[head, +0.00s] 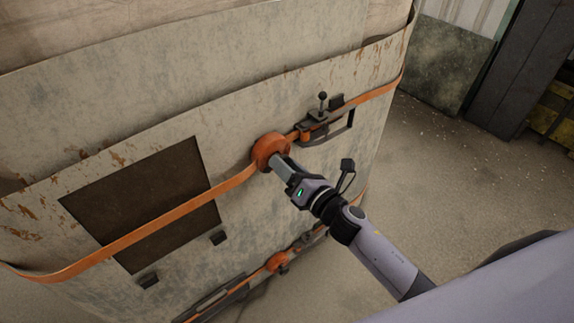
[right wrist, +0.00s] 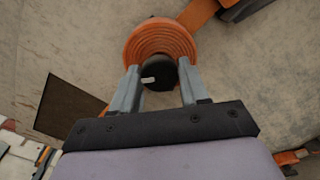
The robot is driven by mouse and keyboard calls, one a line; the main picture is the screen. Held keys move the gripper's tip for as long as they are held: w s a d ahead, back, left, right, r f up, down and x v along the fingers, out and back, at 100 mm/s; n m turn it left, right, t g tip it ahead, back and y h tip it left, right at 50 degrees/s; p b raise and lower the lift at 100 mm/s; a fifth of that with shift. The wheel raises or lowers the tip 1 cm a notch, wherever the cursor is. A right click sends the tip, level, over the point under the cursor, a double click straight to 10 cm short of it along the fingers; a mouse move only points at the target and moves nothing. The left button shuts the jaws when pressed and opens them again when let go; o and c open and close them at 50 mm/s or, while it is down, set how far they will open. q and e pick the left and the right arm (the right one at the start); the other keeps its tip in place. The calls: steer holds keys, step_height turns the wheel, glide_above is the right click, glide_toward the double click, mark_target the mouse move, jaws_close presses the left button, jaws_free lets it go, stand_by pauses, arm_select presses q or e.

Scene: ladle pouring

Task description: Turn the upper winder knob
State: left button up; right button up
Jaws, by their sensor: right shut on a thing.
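The upper winder is an orange spool (head: 268,146) on the upper orange strap, on the side of a worn, pale container. In the right wrist view its ringed orange face (right wrist: 160,38) surrounds a round black knob (right wrist: 157,73) with a short white mark pointing left. My right gripper (head: 277,160) reaches the winder from the lower right. In the right wrist view its two grey fingers are on either side of the knob, shut on it. The knob is hidden by the gripper in the head view. My left gripper is not in view.
A ratchet buckle with a lever (head: 322,112) sits on the strap right of the winder. A lower strap carries another orange winder (head: 277,262). A dark rectangular panel (head: 150,200) is at left. Open floor (head: 440,165) lies to the right.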

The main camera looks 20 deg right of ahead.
arm_select(q)
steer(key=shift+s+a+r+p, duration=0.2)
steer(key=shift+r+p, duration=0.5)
steer(key=shift+p, duration=0.4)
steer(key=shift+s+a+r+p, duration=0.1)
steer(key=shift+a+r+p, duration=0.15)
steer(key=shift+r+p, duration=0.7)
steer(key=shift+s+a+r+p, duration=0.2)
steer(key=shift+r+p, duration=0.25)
steer(key=shift+p, duration=0.85)
arm_select(e)
steer(key=shift+m, duration=13.2)
steer(key=o, duration=1)
steer(key=shift+o, duration=0.2)
steer(key=shift+s, duration=0.15)
